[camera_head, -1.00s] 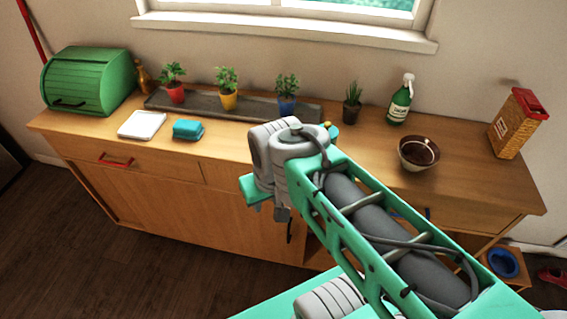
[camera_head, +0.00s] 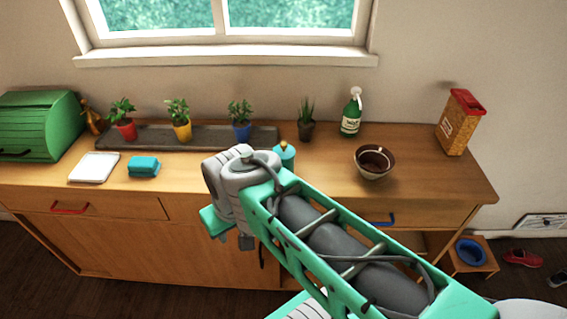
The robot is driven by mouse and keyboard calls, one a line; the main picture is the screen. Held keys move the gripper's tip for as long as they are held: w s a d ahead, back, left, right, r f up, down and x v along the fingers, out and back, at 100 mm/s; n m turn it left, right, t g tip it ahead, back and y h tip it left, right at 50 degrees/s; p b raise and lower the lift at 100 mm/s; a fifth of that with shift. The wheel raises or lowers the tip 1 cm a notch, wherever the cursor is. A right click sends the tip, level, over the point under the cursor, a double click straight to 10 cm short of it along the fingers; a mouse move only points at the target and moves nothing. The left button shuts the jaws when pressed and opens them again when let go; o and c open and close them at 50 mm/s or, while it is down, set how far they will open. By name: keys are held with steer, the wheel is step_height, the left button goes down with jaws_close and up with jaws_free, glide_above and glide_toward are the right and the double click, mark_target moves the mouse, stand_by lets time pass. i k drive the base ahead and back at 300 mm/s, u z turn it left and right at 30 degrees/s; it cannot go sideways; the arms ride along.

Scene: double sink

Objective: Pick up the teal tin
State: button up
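A teal tin (camera_head: 284,155) with a small brownish knob on top stands on the wooden counter, just behind my arm. Its lower part is hidden by my arm, so I see only its upper part. My arm reaches from the lower right up to a grey joint in front of the counter, with a teal link hanging below that joint. I cannot make out my gripper's fingers; they are hidden under or behind the arm. I see nothing held.
The wooden counter (camera_head: 330,190) also carries a brown bowl (camera_head: 373,174), a green bottle (camera_head: 351,117), a carton (camera_head: 460,125), potted plants on a dark tray (camera_head: 208,136), a teal block-like item (camera_head: 143,167), a white tray (camera_head: 94,168) and a green bread box (camera_head: 40,125).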

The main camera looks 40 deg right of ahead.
mark_target(289, 165)
steer(key=u, duration=0.55)
steer(key=k, duration=0.35)
steer(key=u, duration=0.4)
